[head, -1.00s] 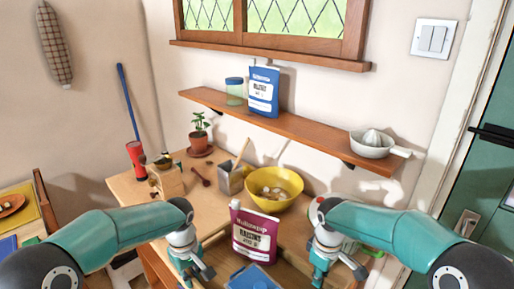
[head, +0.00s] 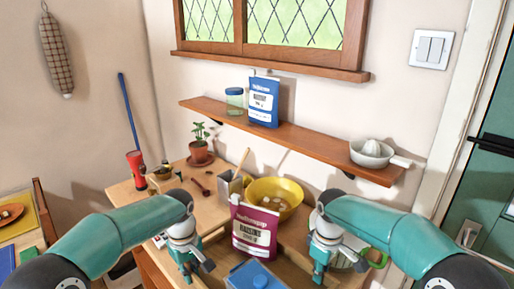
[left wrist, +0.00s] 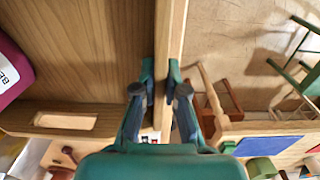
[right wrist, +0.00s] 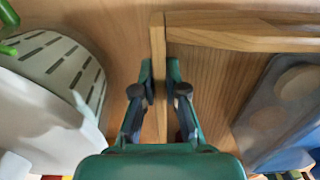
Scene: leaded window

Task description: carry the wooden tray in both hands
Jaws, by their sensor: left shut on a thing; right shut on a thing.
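The wooden tray (head: 296,268) is in front of me, its lower part cut off by the head view's edge. A maroon raisins bag (head: 255,232) stands upright in it, with a blue box (head: 254,276) nearer me. My left gripper (head: 198,270) is shut on the tray's left wall; the left wrist view shows the wall (left wrist: 170,40) between the fingers (left wrist: 161,78). My right gripper (head: 335,268) is shut on the opposite wall, seen in the right wrist view (right wrist: 157,40) between the fingers (right wrist: 160,78). The tray's underside is hidden.
Behind the tray, the wooden worktop holds a yellow bowl (head: 289,191), a metal pot (head: 228,190), and a potted plant (head: 200,150). A slotted pale item (right wrist: 75,65) lies close outside the right wall. A wall shelf (head: 300,142) is above.

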